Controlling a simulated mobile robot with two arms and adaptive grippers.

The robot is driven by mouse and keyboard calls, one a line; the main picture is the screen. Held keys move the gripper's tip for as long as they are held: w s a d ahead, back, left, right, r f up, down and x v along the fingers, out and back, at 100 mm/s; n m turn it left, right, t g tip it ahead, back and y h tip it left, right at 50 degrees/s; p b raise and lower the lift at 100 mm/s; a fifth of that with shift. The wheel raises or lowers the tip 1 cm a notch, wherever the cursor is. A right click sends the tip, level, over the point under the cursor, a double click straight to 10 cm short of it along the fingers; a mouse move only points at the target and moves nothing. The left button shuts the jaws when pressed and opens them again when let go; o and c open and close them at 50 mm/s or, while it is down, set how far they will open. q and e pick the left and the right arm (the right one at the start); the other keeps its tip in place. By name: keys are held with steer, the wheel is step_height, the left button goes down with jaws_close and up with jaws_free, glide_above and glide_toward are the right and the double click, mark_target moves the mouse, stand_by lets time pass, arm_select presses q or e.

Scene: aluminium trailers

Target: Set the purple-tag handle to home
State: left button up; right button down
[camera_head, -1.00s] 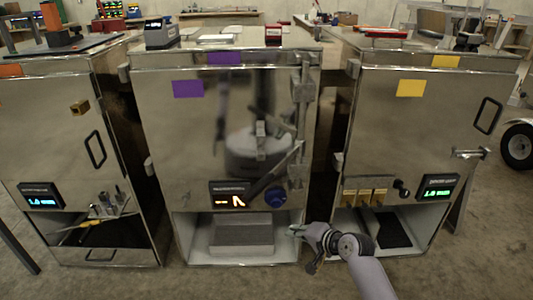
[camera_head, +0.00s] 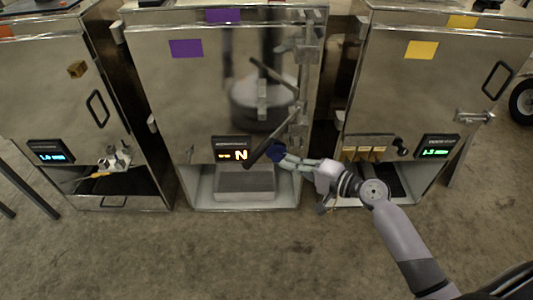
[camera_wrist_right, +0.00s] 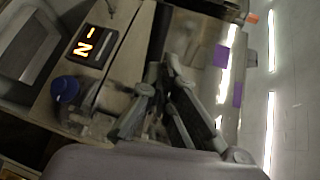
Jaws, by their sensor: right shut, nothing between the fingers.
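The middle metal cabinet (camera_head: 205,100) carries purple tags (camera_head: 186,48) on its door and top edge. A dark bar handle (camera_head: 270,138) slants from lower left, near the display, up to the latch column on the door's right. A blue knob (camera_head: 272,152) sits just below it, partly covered by my right gripper (camera_head: 280,158). The knob also shows in the wrist view (camera_wrist_right: 65,88). My right gripper is shut and empty, in front of the cabinet's lower right; contact is unclear. In the wrist view its fingers (camera_wrist_right: 163,75) point toward the door. My left gripper is out of view.
A lit orange display (camera_head: 232,151) sits left of the knob, above an open bay with a grey block (camera_head: 245,182). Similar cabinets stand left (camera_head: 45,100) and right with yellow tags (camera_head: 421,50). The floor in front (camera_head: 180,250) is clear.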

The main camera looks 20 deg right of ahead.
mark_target(260, 153)
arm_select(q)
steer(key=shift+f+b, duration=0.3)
arm_select(e)
steer(key=x, duration=0.8)
steer(key=shift+w, duration=0.1)
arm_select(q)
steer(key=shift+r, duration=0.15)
arm_select(e)
steer(key=shift+a, duration=0.1)
